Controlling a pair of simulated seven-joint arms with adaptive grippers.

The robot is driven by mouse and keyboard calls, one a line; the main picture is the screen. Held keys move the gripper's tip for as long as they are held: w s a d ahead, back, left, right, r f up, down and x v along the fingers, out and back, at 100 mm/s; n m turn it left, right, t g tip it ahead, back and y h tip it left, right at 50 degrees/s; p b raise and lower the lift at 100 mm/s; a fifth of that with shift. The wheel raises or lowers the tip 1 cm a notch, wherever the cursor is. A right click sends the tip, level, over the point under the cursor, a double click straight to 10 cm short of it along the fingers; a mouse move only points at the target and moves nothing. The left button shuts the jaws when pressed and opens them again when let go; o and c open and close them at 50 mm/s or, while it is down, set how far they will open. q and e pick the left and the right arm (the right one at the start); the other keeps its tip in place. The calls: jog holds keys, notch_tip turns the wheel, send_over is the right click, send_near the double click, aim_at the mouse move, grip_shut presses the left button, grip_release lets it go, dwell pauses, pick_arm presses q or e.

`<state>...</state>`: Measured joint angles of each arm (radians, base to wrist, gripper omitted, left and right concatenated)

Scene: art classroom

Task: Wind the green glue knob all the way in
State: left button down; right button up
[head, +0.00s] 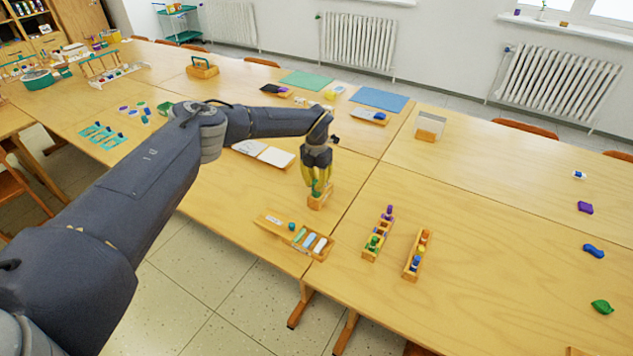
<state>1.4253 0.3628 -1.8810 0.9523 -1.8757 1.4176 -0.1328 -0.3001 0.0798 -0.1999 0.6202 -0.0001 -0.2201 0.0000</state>
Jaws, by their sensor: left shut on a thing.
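My left gripper (317,187) points down over the table and is shut on the green glue knob (316,187). The knob sits at the top of a small wooden block (318,202) on the table. The fingers cover most of the knob, so how far in it is cannot be told. My right gripper is not in view.
A wooden tray (268,221) with glue-stick-like pieces lies just in front of the block. Two wooden racks with coloured pegs (368,254) (410,272) stand to the right. An open white book (250,148) lies behind left. The table (480,230) at right is largely clear.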

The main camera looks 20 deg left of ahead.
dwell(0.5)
pick_arm(q)
jog(key=n, duration=0.4)
jog(key=c, duration=1.9)
grip_release()
jog(key=shift+n, duration=0.4)
jog(key=o, duration=1.5)
jog(key=shift+r, duration=0.2)
jog(key=shift+r, duration=2.85)
